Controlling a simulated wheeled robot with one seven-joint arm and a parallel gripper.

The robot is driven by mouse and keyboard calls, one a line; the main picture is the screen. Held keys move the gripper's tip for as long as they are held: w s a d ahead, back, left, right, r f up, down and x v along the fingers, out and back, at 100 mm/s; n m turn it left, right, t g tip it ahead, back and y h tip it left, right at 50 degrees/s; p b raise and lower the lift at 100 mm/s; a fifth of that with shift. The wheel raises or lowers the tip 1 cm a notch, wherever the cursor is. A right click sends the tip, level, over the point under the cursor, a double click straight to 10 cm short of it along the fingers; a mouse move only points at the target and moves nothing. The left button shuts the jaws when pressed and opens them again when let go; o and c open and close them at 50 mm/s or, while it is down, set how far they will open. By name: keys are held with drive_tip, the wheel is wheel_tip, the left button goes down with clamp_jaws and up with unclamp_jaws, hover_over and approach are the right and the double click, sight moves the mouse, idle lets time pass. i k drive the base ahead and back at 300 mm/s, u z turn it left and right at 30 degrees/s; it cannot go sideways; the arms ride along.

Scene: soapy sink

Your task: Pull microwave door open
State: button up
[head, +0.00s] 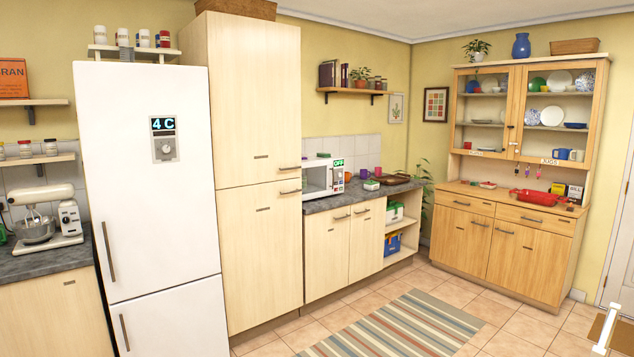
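The white microwave (339,186) stands on the grey counter in the middle of the head view, right beside the tall cupboard. I cannot make out a hand on the door. My gripper is not recognisable in this view.
The tall wooden cupboard (250,130) and white fridge (150,220) stand left of the microwave. A brown tray (386,180) and small cups share the counter (350,197). A striped rug (400,325) lies on open tiled floor. A white post-like thing (605,328) shows at bottom right.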

sight(328, 162)
drive_tip(key=u, duration=0.55)
drive_tip(key=k, duration=0.65)
drive_tip(key=u, duration=0.3)
drive_tip(key=i, duration=1.2)
drive_tip(key=z, duration=1.15)
drive_tip(key=i, duration=1.25)
drive_tip(key=z, duration=0.95)
drive_tip(key=i, duration=1.1)
drive_tip(key=u, duration=0.55)
drive_tip(key=i, duration=1.05)
drive_tip(key=u, duration=1.4)
drive_tip(key=i, duration=1.45)
drive_tip(key=u, duration=0.45)
